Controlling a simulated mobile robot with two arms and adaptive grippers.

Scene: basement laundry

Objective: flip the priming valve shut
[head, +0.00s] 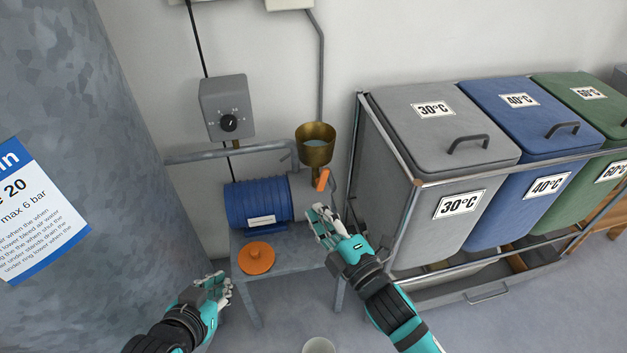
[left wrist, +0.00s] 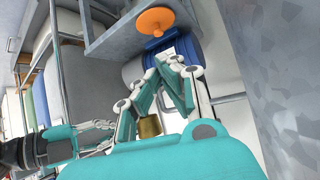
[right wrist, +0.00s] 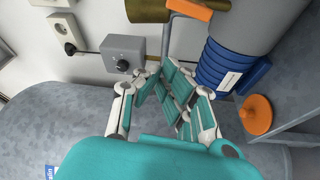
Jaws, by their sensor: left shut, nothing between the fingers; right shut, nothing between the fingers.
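The priming valve's orange lever (head: 322,180) sits just under the brass funnel (head: 316,146), beside the blue pump motor (head: 258,203). The lever looks tilted near upright in the head view. In the right wrist view the lever (right wrist: 190,9) is at the top edge, next to part of the funnel (right wrist: 148,8). My right gripper (head: 313,214) is shut and empty, just below the lever in the head view, with a gap between them. My left gripper (head: 229,284) is shut and empty, low in front of the metal stand.
An orange round knob or cap (head: 256,259) lies on the metal stand (head: 290,246). A grey dial box (head: 227,107) hangs on the wall. Lidded laundry bins (head: 440,120) in a frame stand to the right. A large grey tank (head: 90,120) fills the left.

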